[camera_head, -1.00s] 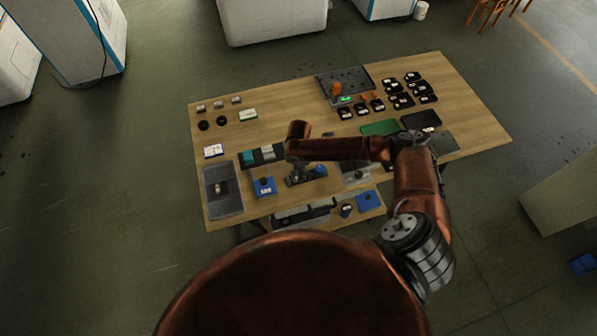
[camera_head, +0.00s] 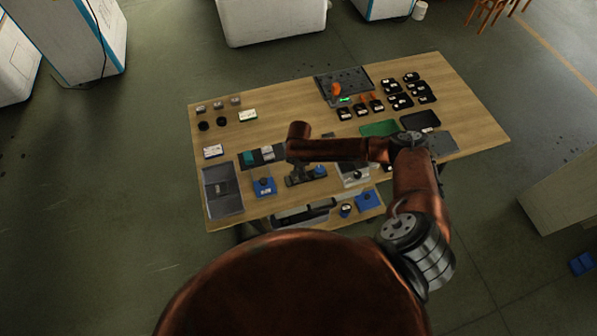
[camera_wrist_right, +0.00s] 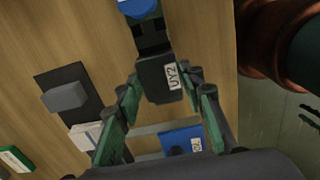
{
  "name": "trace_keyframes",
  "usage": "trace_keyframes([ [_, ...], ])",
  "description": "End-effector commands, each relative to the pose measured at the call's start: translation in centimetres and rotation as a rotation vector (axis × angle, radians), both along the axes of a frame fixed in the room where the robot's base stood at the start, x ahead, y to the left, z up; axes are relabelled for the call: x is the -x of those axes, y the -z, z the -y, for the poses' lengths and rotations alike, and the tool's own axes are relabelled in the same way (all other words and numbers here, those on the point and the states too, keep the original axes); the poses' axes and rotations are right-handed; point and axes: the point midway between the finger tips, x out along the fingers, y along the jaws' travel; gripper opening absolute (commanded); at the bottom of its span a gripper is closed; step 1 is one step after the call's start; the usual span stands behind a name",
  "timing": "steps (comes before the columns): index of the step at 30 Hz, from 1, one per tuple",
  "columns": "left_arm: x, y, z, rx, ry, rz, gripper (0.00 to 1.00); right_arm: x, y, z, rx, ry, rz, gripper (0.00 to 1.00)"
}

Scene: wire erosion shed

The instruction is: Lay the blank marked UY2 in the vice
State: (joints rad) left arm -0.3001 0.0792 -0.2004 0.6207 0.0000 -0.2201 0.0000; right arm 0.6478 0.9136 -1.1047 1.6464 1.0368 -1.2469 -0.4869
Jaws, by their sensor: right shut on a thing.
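The dark blank marked UY2 (camera_wrist_right: 157,84) is between the fingertips of my right gripper (camera_wrist_right: 165,93) in the right wrist view, its white label facing the camera. The gripper is shut on it. Just beyond the blank is a dark fixture with a blue end (camera_wrist_right: 151,35), which looks like the vice; in the head view it shows on the table (camera_head: 305,177) below my right forearm. The blank overlaps the fixture's near end, and I cannot tell whether they touch. My right forearm partly hides this area in the head view. My left gripper is not in view.
A blue block with a dark knob (camera_wrist_right: 184,139) lies near the gripper. A dark mat with blocks (camera_wrist_right: 77,104) is to its left. A grey tray (camera_head: 222,192) lies at the table's left end. Several black pieces (camera_head: 401,100) fill the back right. Bare wood lies at the table's middle.

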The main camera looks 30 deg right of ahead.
Motion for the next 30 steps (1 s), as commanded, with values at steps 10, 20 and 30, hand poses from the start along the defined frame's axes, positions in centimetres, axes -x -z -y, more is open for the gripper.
trace_keyframes([
  [10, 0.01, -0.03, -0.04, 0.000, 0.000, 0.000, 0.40, -0.09, -0.08, -0.03, -0.001, 0.000, 0.002, 0.00],
  [20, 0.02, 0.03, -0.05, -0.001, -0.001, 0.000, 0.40, -0.09, 0.06, -0.04, -0.001, 0.000, 0.002, 0.00],
  [30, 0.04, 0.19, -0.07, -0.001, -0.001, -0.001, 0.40, -0.09, 0.44, -0.04, -0.001, 0.000, 0.001, 0.00],
])
